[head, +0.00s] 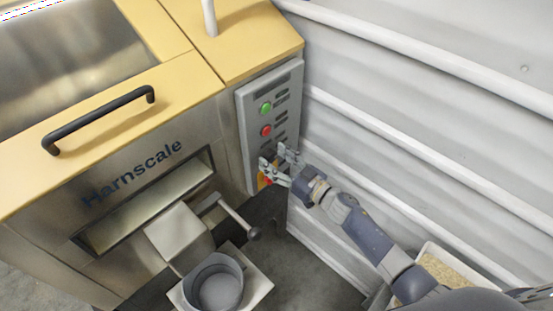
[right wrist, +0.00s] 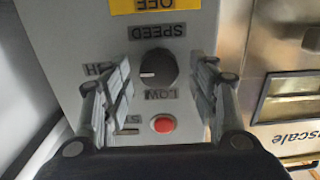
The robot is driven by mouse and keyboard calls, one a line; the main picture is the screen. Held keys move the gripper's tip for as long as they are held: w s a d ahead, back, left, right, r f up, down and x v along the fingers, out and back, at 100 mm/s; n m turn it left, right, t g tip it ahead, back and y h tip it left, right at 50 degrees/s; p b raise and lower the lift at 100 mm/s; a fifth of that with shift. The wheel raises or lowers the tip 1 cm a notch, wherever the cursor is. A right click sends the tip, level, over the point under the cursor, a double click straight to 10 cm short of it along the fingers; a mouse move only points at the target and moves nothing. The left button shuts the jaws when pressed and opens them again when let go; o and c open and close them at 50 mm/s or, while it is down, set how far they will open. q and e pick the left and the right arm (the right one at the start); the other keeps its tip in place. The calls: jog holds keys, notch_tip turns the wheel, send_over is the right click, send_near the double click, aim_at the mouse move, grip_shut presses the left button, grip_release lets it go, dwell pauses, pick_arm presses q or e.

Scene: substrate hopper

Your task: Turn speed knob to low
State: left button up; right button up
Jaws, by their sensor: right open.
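The speed knob (right wrist: 157,68) is a round dark knob on the grey control panel (right wrist: 190,35), seen upside down in the right wrist view. Its white mark points left in that picture, toward a label starting with H that a finger partly covers. In the head view, my right gripper (head: 277,166) is in front of the lower panel and hides the knob. My left gripper is not in view.
The panel carries a green button (head: 266,107) and a red button (head: 266,130). The Harnscale machine (head: 150,150) has a lever (head: 236,216) and a grey cup (head: 215,283). A ribbed wall (head: 400,90) stands close at right.

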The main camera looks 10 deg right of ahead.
jog(key=shift+c, duration=0.3)
jog(key=c, duration=1)
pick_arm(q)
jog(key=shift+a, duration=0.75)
pick_arm(e)
jog(key=shift+n, duration=0.4)
jog(key=n+b, duration=0.1)
jog(key=n, duration=0.2)
jog(key=shift+f+n, duration=0.1)
jog(key=shift+n, duration=0.3)
jog(key=n+b, duration=0.1)
jog(key=n, duration=0.2)
jog(key=shift+a+n, duration=0.1)
jog(key=shift+n, duration=0.2)
jog(key=n+b, duration=0.2)
jog(key=n, duration=0.3)
jog(key=shift+s+f, duration=0.1)
jog(key=shift+f, duration=0.05)
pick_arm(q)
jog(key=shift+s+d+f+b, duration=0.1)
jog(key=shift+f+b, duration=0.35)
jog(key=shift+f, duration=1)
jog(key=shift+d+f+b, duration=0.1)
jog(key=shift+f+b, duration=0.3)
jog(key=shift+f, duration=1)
pick_arm(e)
jog(key=shift+n, duration=2.3)
